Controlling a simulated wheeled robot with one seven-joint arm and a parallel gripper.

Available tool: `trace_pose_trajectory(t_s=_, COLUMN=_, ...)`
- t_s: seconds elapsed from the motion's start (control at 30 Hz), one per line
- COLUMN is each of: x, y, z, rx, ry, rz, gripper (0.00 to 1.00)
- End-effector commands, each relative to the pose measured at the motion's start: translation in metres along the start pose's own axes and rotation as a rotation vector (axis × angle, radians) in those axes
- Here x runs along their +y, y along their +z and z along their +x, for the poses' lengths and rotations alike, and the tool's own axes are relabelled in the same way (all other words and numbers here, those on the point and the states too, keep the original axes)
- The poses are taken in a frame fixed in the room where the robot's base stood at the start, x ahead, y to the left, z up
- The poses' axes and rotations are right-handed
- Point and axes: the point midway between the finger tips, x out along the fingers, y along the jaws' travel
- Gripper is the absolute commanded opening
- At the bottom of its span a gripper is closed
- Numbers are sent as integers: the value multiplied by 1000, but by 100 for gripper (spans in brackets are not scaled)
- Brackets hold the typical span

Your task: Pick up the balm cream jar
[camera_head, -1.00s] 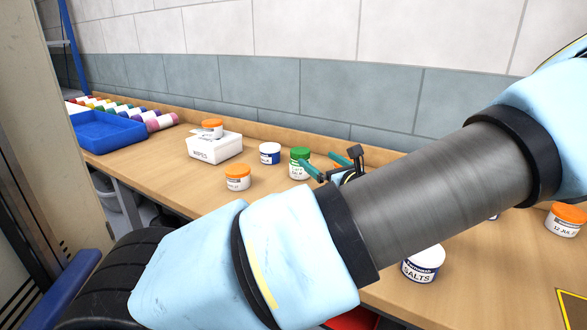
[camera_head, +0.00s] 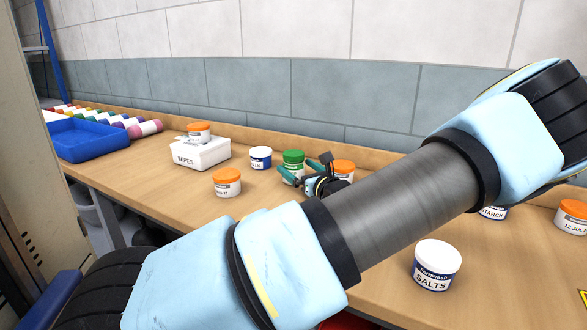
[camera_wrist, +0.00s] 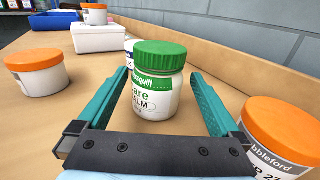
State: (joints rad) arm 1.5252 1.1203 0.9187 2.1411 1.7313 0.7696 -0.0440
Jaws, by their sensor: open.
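The balm cream jar (camera_wrist: 157,85) is a white jar with a green lid and a green label strip; part of its label reads "ALM". It stands upright on the wooden worktop. In the head view the balm cream jar (camera_head: 293,162) is partly hidden by my gripper. My gripper (camera_wrist: 155,95) is open, with its two green fingers either side of the jar in the wrist view. I cannot tell whether a finger touches it. In the head view my gripper (camera_head: 296,178) is at the jar's front, low over the worktop.
An orange-lidded jar (camera_wrist: 278,135) stands close to the right finger. Another orange-lidded jar (camera_head: 227,182) is at the left. A salts jar (camera_head: 436,266) stands nearer. The wall closes off the back.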

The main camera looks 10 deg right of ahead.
Motion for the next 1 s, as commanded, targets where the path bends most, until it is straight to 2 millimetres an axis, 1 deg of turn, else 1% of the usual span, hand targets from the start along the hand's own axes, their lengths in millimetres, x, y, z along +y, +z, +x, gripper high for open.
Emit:
trace_pose_trajectory(t_s=0.13, x=2, y=2, z=13, rx=-1, ry=2, rz=3, gripper=100)
trace_pose_trajectory(t_s=0.3, x=3, y=2, z=39, rx=-1, ry=2, rz=2, gripper=100)
trace_pose_trajectory(t_s=0.4, x=3, y=2, z=49, rx=-1, ry=1, rz=1, gripper=100)
trace_pose_trajectory(t_s=0.5, x=3, y=1, z=53, rx=0, ry=0, rz=1, gripper=100)
trace_pose_trajectory(t_s=0.7, x=3, y=0, z=53, rx=0, ry=0, rz=1, gripper=100)
trace_pose_trajectory(t_s=1.0, x=2, y=0, z=53, rx=0, ry=0, rz=1, gripper=66)
